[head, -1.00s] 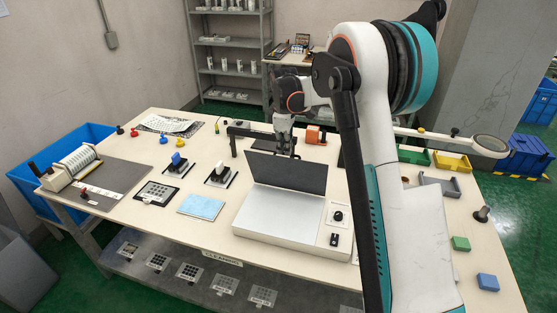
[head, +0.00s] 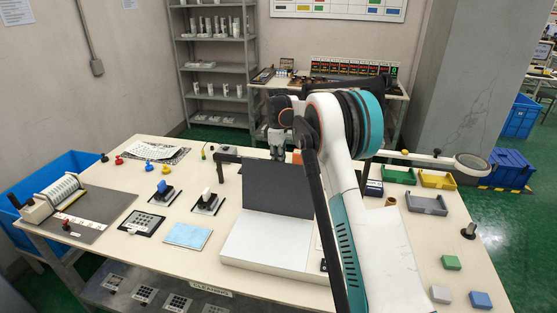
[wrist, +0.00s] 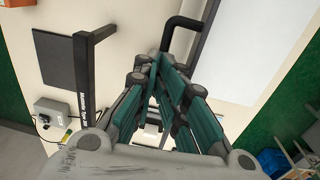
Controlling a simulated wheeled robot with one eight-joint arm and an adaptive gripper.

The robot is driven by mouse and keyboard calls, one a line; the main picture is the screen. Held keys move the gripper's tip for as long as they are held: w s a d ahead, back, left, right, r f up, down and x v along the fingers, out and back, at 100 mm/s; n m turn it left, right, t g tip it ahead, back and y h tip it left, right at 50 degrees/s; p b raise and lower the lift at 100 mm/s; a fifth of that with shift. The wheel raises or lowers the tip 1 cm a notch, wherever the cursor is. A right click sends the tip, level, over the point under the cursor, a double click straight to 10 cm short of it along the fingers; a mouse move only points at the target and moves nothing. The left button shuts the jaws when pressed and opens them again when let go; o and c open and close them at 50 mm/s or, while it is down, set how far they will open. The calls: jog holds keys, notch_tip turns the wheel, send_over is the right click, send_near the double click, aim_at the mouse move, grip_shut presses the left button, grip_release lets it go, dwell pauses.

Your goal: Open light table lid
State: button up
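The light table (head: 262,246) is a flat white box at the middle of the workbench. Its dark grey lid (head: 278,189) stands raised, near upright, along the far side of the box. My gripper (head: 277,152) is at the lid's top edge, seemingly just behind it; the lid hides the fingertips in the head view. In the wrist view my gripper (wrist: 163,68) has its teal fingers drawn together, with nothing visible between them. A bent black bar (wrist: 183,24) lies just beyond the fingers, beside a pale panel (wrist: 265,45). I cannot tell whether they touch the bar.
A black bar stand (head: 228,156) is left of the lid; it also shows in the wrist view (wrist: 82,90). A blue pad (head: 188,235) and two stampers lie left of the light table. Trays (head: 437,180) and coloured blocks (head: 451,263) are at the right. My arm hides the box's right side.

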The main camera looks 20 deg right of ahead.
jog(key=shift+s+d+f, duration=0.1)
jog(key=shift+s+f, duration=0.2)
jog(key=shift+f, duration=0.55)
notch_tip(320, 180, up, 14)
jog(key=shift+a+f, duration=0.2)
jog(key=shift+a, duration=0.15)
jog(key=shift+s, duration=0.1)
